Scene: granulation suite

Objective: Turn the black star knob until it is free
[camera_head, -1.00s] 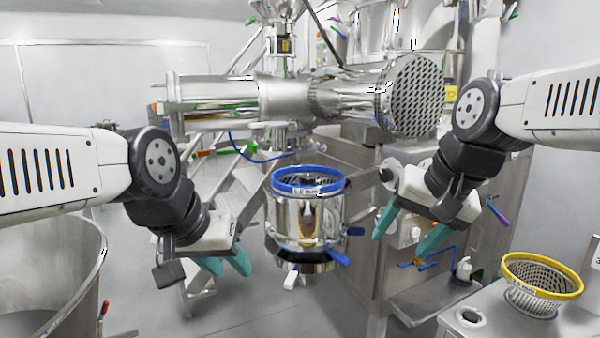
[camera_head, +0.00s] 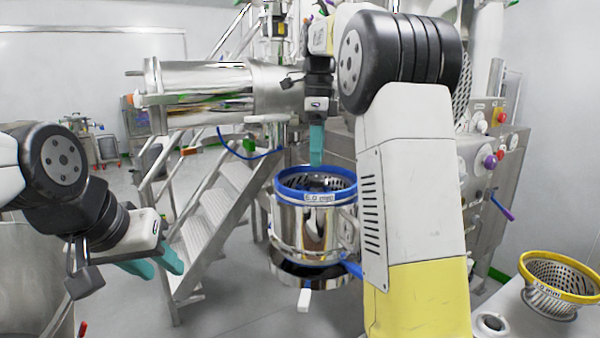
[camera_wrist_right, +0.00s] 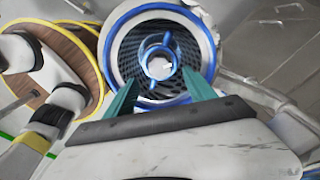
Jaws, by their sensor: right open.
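I cannot make out a black star knob for certain in either view. A steel mill housing (camera_head: 303,228) with a blue rim (camera_head: 292,188) stands in the middle of the head view. The right wrist view looks down into its blue rim (camera_wrist_right: 113,32), where a perforated screen surrounds a pale hub with blue parts (camera_wrist_right: 160,62). My right gripper (camera_head: 316,163) points down just above this opening. Its teal fingers (camera_wrist_right: 160,90) are apart in the wrist view, with nothing between them. My left gripper (camera_head: 160,272) is open and empty, well left of the housing.
A perforated basket with a yellow rim (camera_head: 560,277) stands on a steel surface at the lower right. Metal steps (camera_head: 215,210) rise behind the housing. A horizontal steel cylinder (camera_head: 200,92) lies above and behind. My right arm hides much of the machine.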

